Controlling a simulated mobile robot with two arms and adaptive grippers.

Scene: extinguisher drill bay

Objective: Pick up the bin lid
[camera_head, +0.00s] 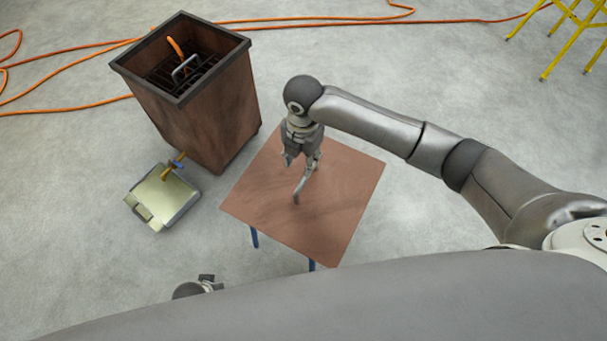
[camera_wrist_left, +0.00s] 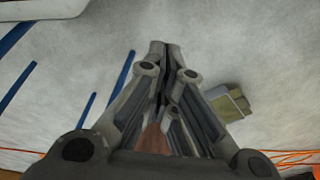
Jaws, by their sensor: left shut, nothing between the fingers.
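The brown bin (camera_head: 213,112) stands upright at the upper left of the head view. Its top is open, with a dark slatted grate and a silver handle (camera_head: 185,67) inside. I cannot tell whether this is the lid. My right gripper (camera_head: 300,165) is above the small brown table, its fingers apart. A thin grey bent piece (camera_head: 301,188) shows just below its right finger; I cannot tell whether they touch. My left gripper (camera_head: 207,282) shows only partly, low in the head view; in the left wrist view its fingers (camera_wrist_left: 165,45) are shut and empty.
The table (camera_head: 345,190) has blue legs and is mostly bare. A pale square case-like thing (camera_head: 168,195) lies on the floor before the bin. An orange hose (camera_head: 300,20) runs behind it. A yellow stand (camera_head: 570,25) is at the upper right.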

